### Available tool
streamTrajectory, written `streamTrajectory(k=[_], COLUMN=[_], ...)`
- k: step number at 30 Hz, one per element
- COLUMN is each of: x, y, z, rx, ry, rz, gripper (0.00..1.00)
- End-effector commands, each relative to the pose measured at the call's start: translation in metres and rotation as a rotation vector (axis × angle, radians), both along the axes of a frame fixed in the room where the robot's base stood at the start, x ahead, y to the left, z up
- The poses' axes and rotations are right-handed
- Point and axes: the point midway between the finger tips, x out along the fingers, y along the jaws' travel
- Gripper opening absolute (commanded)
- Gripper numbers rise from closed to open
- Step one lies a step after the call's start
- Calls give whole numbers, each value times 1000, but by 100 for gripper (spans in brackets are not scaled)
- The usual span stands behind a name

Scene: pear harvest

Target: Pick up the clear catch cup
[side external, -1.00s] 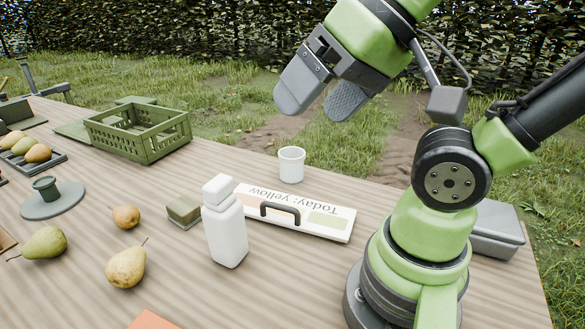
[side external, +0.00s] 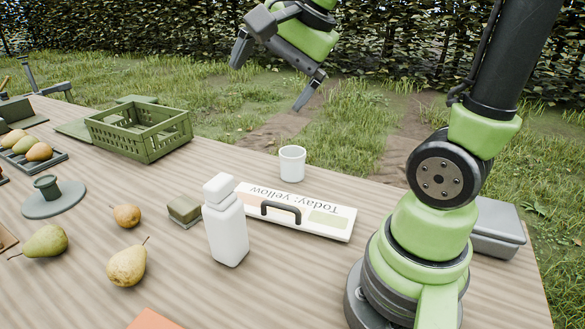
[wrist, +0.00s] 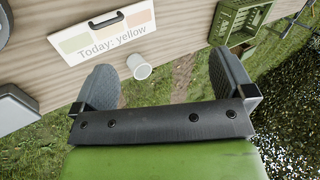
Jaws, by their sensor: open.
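The catch cup (side external: 292,164) looks whitish and stands upright near the far edge of the table, behind the sign board. In the wrist view the cup (wrist: 140,68) shows beyond my fingers, between their lines and nearer the left finger. My gripper (side external: 270,85) is open and empty, up in the air above and behind the cup, apart from it. In the wrist view my gripper (wrist: 165,85) has its two grey fingers spread wide with nothing between them.
The "Today: yellow" board (side external: 335,218) with its dark handle lies just in front of the cup. A white bottle (side external: 227,235) stands nearer the camera. A green crate (side external: 160,145) is to the left along the far edge. Pears (side external: 127,263) lie at front left.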

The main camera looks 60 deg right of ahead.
Motion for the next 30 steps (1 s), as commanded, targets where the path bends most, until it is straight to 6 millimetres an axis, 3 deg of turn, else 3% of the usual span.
streamTrajectory(k=[3, 7, 12, 15, 21, 30], x=[35, 59, 66, 61, 55, 69], y=[-49, -107, -179, -208, -232, -235], z=[-24, -59, -116, -145, -174, -213], rx=[185, 381, 609, 705, 794, 800], ry=[59, 93, 109, 106, 99, 100], rz=[-386, -813, -1322, -1541, -1743, -1754], gripper=[100, 100, 100, 100, 100, 100])
